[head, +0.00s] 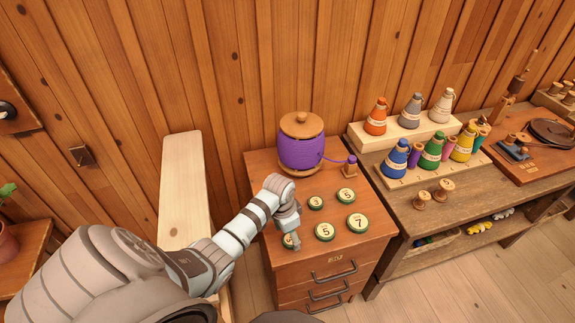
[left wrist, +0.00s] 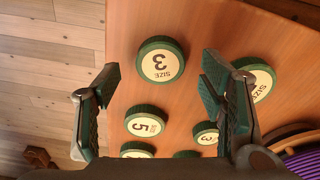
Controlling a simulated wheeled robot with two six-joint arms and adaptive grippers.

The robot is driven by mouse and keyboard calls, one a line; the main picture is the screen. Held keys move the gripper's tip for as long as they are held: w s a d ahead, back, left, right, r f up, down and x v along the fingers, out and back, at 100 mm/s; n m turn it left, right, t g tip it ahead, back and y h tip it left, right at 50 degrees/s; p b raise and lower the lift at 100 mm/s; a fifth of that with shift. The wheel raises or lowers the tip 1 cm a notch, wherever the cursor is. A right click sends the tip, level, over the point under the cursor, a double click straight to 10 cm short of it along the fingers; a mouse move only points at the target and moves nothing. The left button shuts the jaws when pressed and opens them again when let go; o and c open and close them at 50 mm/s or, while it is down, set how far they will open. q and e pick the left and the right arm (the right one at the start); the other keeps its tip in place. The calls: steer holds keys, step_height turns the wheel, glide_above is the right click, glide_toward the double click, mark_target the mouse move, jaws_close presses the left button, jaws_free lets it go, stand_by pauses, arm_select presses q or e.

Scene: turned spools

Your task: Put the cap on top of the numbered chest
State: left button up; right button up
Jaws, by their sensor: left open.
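The chest (head: 262,170) is brown wood with drawers and a small label plate (head: 335,258) on its front, too small to read. Several round green-rimmed caps with cream numbered faces lie flat on its top, such as one marked 5 (head: 325,231) and one marked 7 (head: 357,223). My left gripper (head: 291,236) is open and empty, low over the chest's front left, partly covering a cap (head: 289,242). In the left wrist view, a cap marked SIZE 3 (left wrist: 161,61) shows between the open fingers (left wrist: 160,88). Another cap (left wrist: 260,82) is partly behind the right-hand finger.
A purple spool (head: 302,152) with a wooden lid stands at the chest's back, its thread running to a small wooden spool (head: 350,167). A pale board (head: 172,190) is left of the chest.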

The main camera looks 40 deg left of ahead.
mark_target(285, 242)
arm_select(q)
step_height(285, 242, up, 10)
steer(key=s+p, duration=0.1)
steer(key=shift+a+f+p, duration=0.15)
steer(key=shift+a+p, duration=0.05)
steer(key=shift+p, duration=0.2)
